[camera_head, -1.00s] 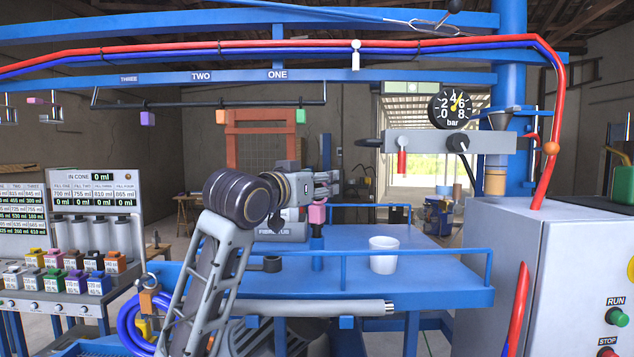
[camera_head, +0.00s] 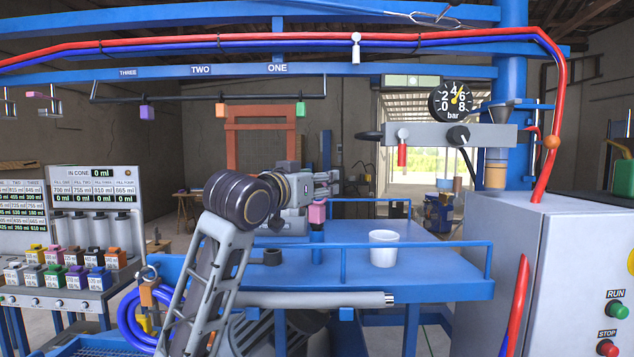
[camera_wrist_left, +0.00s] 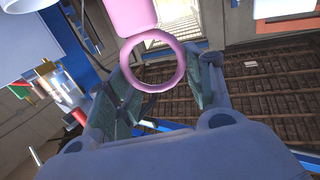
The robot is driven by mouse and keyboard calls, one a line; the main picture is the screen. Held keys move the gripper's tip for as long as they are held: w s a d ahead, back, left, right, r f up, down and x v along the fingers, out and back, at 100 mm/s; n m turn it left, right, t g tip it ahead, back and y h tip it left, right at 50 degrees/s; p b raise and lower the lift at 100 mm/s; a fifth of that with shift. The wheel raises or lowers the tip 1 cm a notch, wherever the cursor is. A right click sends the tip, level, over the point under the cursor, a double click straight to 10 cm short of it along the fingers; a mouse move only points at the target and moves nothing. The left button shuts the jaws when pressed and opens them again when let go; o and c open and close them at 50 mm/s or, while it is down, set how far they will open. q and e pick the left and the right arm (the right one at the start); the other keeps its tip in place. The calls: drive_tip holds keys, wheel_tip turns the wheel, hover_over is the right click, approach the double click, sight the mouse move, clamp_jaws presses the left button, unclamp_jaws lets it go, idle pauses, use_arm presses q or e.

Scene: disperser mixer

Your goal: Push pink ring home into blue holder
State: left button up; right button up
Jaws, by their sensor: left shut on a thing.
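The pink ring piece (camera_head: 317,212) shows in the head view as a small pink block just above the upright blue holder (camera_head: 317,236), in line with it. I cannot tell how deep it sits. In the left wrist view, its round loop (camera_wrist_left: 181,82) lies between my fingers, with a thicker pink body (camera_wrist_left: 131,15) beyond. My right gripper is not in view.
A white cup (camera_head: 383,249) stands on the blue table (camera_head: 440,270), right of the holder. A blue rail (camera_head: 420,247) runs along the table's near side. A grey control cabinet (camera_head: 545,260) stands at the right.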

use_arm(q)
drive_tip(key=shift+f, duration=0.35)
drive_tip(key=o, duration=1.4)
drive_tip(key=shift+s, duration=0.15)
drive_tip(key=v, duration=1.1)
drive_tip(key=shift+s+a, duration=0.25)
drive_tip(key=shift+s, duration=0.1)
idle(0.3)
